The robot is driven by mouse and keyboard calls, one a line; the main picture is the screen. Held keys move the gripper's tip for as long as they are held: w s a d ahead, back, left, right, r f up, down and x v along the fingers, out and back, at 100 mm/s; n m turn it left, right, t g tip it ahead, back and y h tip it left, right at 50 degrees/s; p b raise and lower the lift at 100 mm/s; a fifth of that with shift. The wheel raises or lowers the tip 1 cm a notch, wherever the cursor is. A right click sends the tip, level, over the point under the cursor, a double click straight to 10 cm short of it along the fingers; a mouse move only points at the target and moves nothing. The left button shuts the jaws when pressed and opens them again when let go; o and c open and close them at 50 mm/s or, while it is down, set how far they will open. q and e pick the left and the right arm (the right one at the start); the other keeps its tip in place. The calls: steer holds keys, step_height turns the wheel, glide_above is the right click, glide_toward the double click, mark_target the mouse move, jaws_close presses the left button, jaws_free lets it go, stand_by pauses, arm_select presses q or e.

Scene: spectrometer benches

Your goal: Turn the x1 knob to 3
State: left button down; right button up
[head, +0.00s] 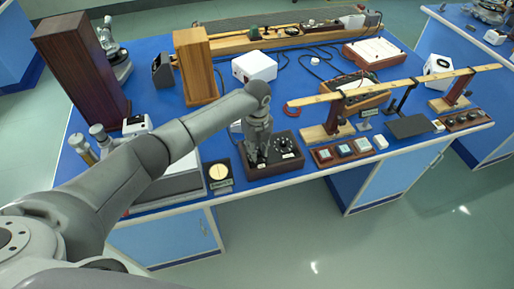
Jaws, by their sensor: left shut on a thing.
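A dark control box (292,165) with knobs on its top stands near the front edge of the blue bench. My left gripper (258,160) points down onto the left part of its top. It is shut on a knob there, which the fingers mostly hide. Another dark knob (285,143) with pale markings shows to the right of the gripper, apart from it. The labels are too small to read, so I cannot tell which knob is x1 or where it points. My right gripper is not in view.
A small meter with a round pale face (218,171) stands just left of the box. A panel with several square buttons (345,151) lies to the right. A long wooden rail (400,85) on stands runs behind it. A white box (254,67) stands farther back.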

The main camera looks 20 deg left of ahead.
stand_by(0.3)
arm_select(q)
steer(key=c, duration=1.3)
jaws_free()
steer(key=shift+o, duration=0.2)
step_height(320, 180, up, 12)
